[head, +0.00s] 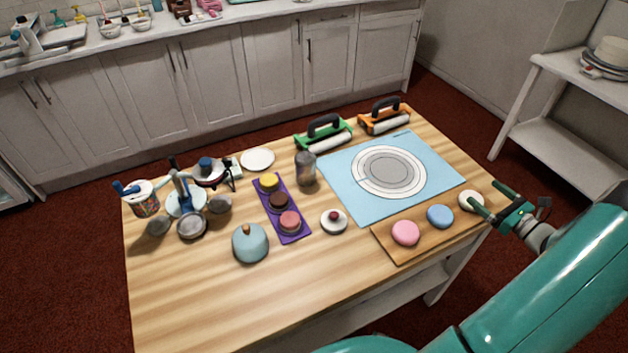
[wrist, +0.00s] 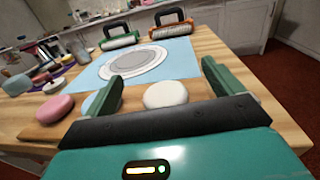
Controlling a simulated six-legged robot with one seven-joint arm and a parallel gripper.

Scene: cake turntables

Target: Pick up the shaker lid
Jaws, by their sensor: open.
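No part is plainly marked as the shaker lid. A small white disc with a dark red knob (head: 334,221) lies on the table left of the wooden board and could be it, but I cannot tell for sure. It seems to show small at the left of the wrist view (wrist: 52,87). A grey, see-through shaker-like jar (head: 306,169) stands upright behind it. My gripper (head: 490,197) is open and empty at the table's right edge, far right of the disc. In the wrist view, a white dough round (wrist: 165,95) shows between the fingers; contact cannot be told.
Pink (head: 405,233) and blue (head: 440,216) rounds lie on the wooden board (head: 401,254). A blue mat (head: 340,196) with printed circles lies behind. A purple tray (head: 268,210) and a blue-grey dome (head: 250,244) stand left. The table's front middle is clear.

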